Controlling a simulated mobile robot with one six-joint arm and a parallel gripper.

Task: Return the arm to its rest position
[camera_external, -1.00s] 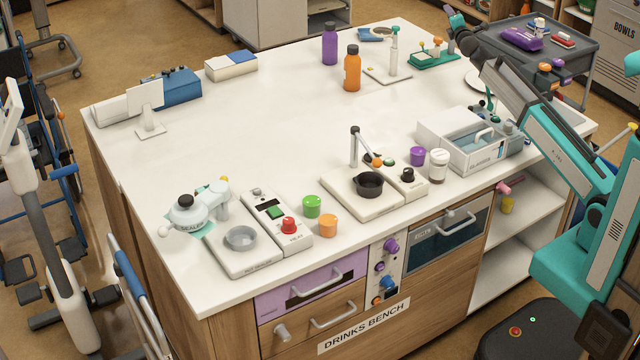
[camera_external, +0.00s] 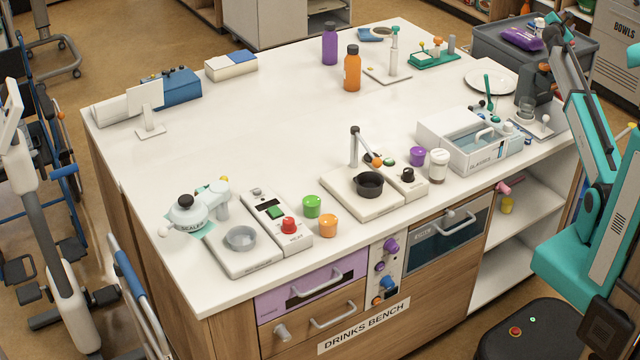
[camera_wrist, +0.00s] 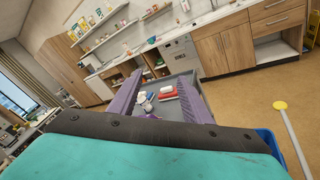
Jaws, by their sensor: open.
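My arm (camera_external: 598,150) rises at the right side of the bench in the external view. Its forearm stands steeply, with the wrist end near the top right, beyond the bench's right edge. My gripper (camera_wrist: 163,82) shows in the wrist view as two purple fingers set wide apart. Nothing is held between them. Beyond the fingers lies a grey trolley top (camera_wrist: 182,84) with small items. The fingertips are too small to make out in the external view.
The white bench top (camera_external: 250,125) holds an orange bottle (camera_external: 352,70), a purple bottle (camera_external: 330,46), a glasses box (camera_external: 460,150) and a white plate (camera_external: 490,77). The grey trolley (camera_external: 490,40) stands behind the bench's right end. The bench's middle is clear.

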